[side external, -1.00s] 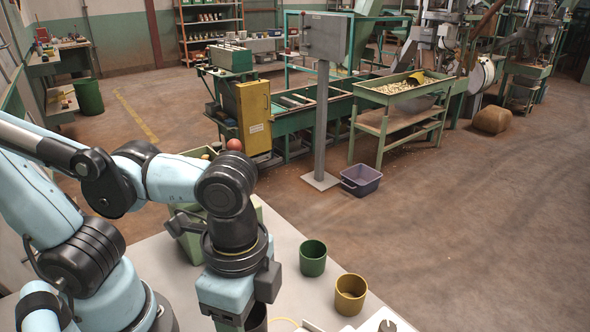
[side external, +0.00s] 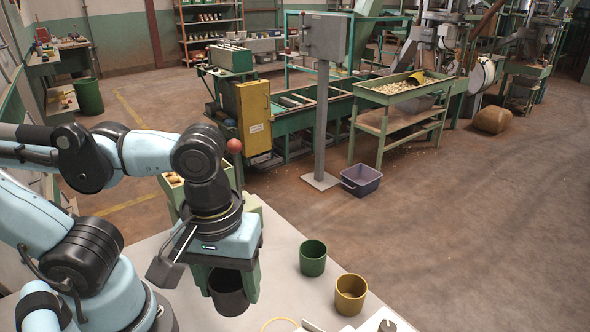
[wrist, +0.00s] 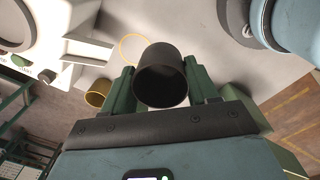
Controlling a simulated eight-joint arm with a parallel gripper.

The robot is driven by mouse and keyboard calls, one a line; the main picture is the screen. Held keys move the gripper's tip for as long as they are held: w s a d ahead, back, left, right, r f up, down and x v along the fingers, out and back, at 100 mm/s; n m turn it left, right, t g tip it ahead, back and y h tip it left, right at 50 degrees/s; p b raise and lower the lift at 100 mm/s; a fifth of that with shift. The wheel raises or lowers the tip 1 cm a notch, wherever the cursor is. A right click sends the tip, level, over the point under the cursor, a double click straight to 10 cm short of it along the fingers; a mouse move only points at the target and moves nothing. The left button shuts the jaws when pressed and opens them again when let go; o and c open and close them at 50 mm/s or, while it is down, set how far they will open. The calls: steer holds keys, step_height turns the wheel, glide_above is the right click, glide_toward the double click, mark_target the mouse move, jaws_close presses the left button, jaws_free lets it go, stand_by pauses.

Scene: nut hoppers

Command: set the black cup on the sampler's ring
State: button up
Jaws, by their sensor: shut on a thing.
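The black cup (side external: 230,300) is upright between the fingers of my gripper (side external: 228,284), which is shut on it. It seems to hang above the white table. In the wrist view the cup (wrist: 158,60) sits between both green fingers of my gripper (wrist: 161,86), its dark open mouth facing the camera. A thin yellow ring (wrist: 122,50) lies beyond the cup, beside the bracket of a white machine (wrist: 45,25) that looks like the sampler. In the side view only part of the ring (side external: 264,325) shows at the bottom edge.
A green cup (side external: 313,262) and a yellow cup (side external: 350,298) stand on the table (side external: 290,290) right of my gripper. A green bin (side external: 172,192) is behind my arm. The sampler's pale top (side external: 375,322) shows at the bottom right.

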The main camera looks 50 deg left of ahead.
steer(key=shift+a+n, duration=0.25)
steer(key=shift+n, duration=0.75)
steer(key=shift+w+a+f+n, duration=0.15)
steer(key=shift+a+n, duration=0.15)
steer(key=shift+n, duration=0.1)
steer(key=w+a+f, duration=0.2)
steer(key=a, duration=0.1)
steer(key=w+a+f, duration=0.1)
steer(key=a+f, duration=0.1)
steer(key=a, duration=0.1)
steer(key=w+a+f, duration=0.2)
steer(key=a, duration=0.1)
steer(key=shift+w+a+f, duration=0.25)
steer(key=shift+w+f, duration=0.05)
steer(key=shift+f, duration=2.05)
steer(key=shift+f, duration=0.15)
steer(key=o, duration=1.2)
